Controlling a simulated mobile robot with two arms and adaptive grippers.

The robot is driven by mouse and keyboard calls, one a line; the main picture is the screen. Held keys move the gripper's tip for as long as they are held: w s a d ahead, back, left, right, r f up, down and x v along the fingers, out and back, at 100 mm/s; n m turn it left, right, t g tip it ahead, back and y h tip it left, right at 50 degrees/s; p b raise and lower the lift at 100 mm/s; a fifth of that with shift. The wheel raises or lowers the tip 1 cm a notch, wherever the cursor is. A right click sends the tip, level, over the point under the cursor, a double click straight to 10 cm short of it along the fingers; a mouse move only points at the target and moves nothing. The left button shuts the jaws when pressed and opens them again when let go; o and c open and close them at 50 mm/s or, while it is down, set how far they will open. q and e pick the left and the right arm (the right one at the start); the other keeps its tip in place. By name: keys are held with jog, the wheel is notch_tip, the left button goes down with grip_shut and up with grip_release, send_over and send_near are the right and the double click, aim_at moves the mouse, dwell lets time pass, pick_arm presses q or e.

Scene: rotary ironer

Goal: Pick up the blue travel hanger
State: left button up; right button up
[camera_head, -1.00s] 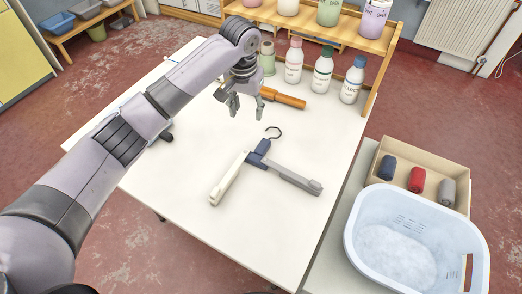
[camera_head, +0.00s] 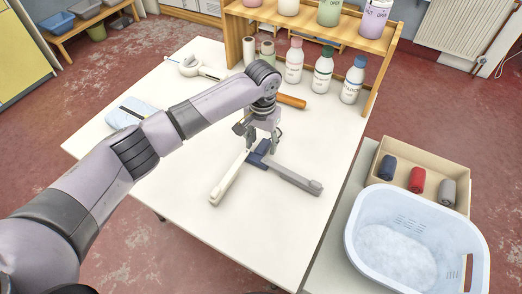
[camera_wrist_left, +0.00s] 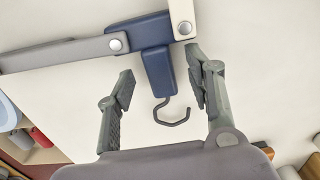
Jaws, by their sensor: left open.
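The travel hanger lies on the white table, with a blue centre block (camera_head: 259,155), a white arm (camera_head: 228,180) and a grey arm (camera_head: 292,180) spread apart. In the left wrist view its blue block (camera_wrist_left: 158,72) shows between my fingers, with the dark hook (camera_wrist_left: 171,113) pointing toward my palm. My left gripper (camera_head: 262,146) is open over the block; in the left wrist view the fingers (camera_wrist_left: 160,82) stand on either side of it with gaps. My right gripper is not in view.
Bottles (camera_head: 323,70) stand along the back below a wooden shelf (camera_head: 384,52). An orange-brown handle (camera_head: 291,101) lies behind my gripper. A light blue folded item (camera_head: 130,112) is at left. A basket (camera_head: 366,264) and box (camera_head: 452,165) stand at right. The front table is clear.

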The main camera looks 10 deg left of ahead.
pick_arm(q)
jog(key=shift+f, duration=0.8)
jog(key=shift+c, duration=0.3)
grip_shut()
